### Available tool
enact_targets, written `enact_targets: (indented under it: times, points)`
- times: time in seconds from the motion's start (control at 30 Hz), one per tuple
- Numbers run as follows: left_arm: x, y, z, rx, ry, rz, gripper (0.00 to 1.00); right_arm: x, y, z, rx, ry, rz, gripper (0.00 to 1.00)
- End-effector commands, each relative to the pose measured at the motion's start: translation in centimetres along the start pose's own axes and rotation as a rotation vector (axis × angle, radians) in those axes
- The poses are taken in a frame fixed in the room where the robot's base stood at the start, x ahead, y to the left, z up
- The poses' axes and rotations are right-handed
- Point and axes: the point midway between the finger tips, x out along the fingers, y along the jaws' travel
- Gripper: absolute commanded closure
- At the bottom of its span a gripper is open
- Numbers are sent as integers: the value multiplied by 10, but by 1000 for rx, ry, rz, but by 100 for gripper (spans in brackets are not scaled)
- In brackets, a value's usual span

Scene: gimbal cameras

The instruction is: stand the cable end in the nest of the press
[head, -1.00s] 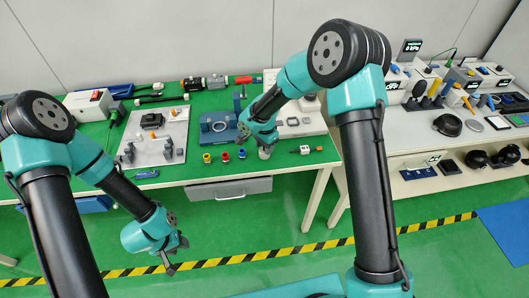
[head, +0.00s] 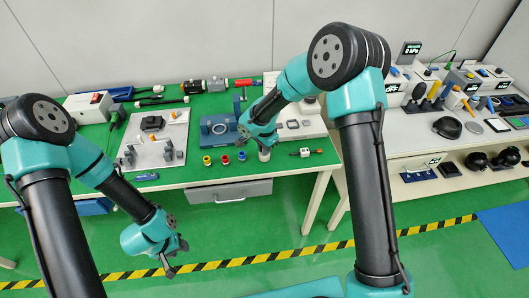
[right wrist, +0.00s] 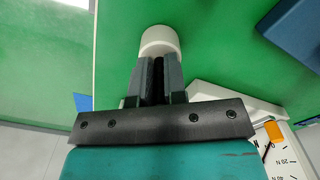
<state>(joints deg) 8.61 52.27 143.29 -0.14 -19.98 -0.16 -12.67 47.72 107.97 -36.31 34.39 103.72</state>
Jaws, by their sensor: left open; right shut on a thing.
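My right gripper (head: 262,146) is low over the front of the green table, just right of a blue fixture with a ring and an upright post (head: 219,125), which may be the press. The gripper is shut on a white round-ended piece (head: 264,155), which also shows at its fingertips in the right wrist view (right wrist: 160,40). I cannot tell whether this piece is the cable end or whether it touches the table. A nest is not clearly visible; the right arm covers part of the area. My left gripper (head: 172,264) is open and empty in front of the table, above the floor.
Yellow, red and blue small parts (head: 224,159) stand at the table's front. A white connector piece (head: 305,152) lies to the right. A grey plate with fixtures (head: 155,140) lies left. A side table (head: 410,150) with instruments stands at the right.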

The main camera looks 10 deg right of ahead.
Motion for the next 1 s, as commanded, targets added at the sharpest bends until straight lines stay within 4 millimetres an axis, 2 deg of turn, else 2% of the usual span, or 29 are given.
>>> enact_targets:
  times: [0.23,0.5,0.77,1.0]
  points:
    - [0,0,0,0,0,0,57,-9,0,0,1,1,-2,100]
    - [0,0,0,0,0,0,57,-37,2,2,0,0,-1,100]
    - [0,0,0,0,0,0,57,-40,33,31,-3,0,2,100]
    - [0,0,0,0,0,0,57,-45,75,70,-5,0,1,100]
